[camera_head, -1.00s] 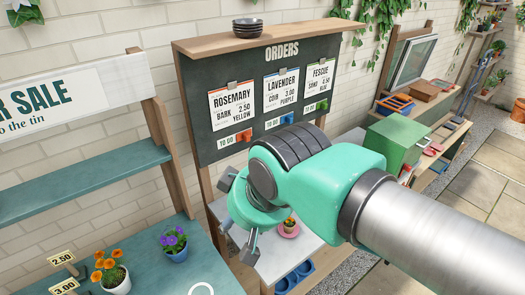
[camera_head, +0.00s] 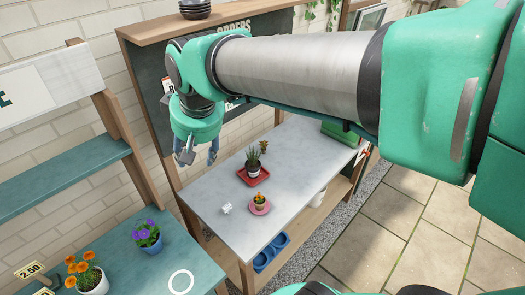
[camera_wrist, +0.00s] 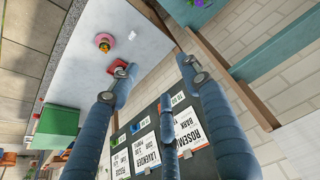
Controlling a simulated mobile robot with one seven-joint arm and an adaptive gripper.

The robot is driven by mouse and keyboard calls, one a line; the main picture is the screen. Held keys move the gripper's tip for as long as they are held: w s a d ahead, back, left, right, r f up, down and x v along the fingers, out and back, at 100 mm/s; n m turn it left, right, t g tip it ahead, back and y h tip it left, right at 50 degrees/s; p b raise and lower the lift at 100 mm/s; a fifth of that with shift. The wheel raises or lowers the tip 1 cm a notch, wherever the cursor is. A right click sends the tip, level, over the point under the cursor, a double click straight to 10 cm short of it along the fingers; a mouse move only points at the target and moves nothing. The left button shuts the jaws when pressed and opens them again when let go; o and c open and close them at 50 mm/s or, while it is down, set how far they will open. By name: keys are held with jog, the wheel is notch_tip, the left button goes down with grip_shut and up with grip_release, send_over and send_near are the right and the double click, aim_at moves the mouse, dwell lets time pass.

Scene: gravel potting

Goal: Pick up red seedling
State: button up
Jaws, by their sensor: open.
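I cannot tell for sure which plant is the red seedling. On the grey table (camera_head: 215,190) a green spiky plant in a dark pot (camera_head: 253,168) stands on a red saucer (camera_head: 245,178). In front of it a small plant with orange-yellow growth (camera_head: 260,199) stands on a pink saucer (camera_head: 259,209). A small brownish plant (camera_head: 263,147) is behind. My gripper (camera_head: 198,155) is open and empty, above the table's back left. In the wrist view its blue fingers (camera_wrist: 160,80) are spread; the red saucer (camera_wrist: 117,64) is partly behind one, with the pink saucer (camera_wrist: 105,38) beyond.
A small white object (camera_head: 226,208) lies on the table, left of the pink saucer. Blue pots (camera_head: 271,253) sit on the lower shelf. The orders board (camera_head: 150,80) rises behind my gripper. A green box (camera_head: 340,132) is at the right. The teal bench (camera_head: 130,262) holds flowers.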

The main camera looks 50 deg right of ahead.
jog(key=w+d+f+m+g+p, duration=0.1)
jog(key=w+d+f+p, duration=0.1)
jog(key=w+d, duration=1.1)
jog(key=m+g+p, duration=0.2)
jog(key=g+p, duration=0.2)
send_over(264, 148)
jog(key=shift+y, duration=0.3)
jog(key=f, duration=4)
jog(key=shift+s+d+f, duration=0.25)
jog(key=shift+s+f, duration=0.05)
jog(key=shift+w+a+f+b, duration=0.15)
jog(key=shift+w+b, duration=0.15)
jog(key=shift+w, duration=0.25)
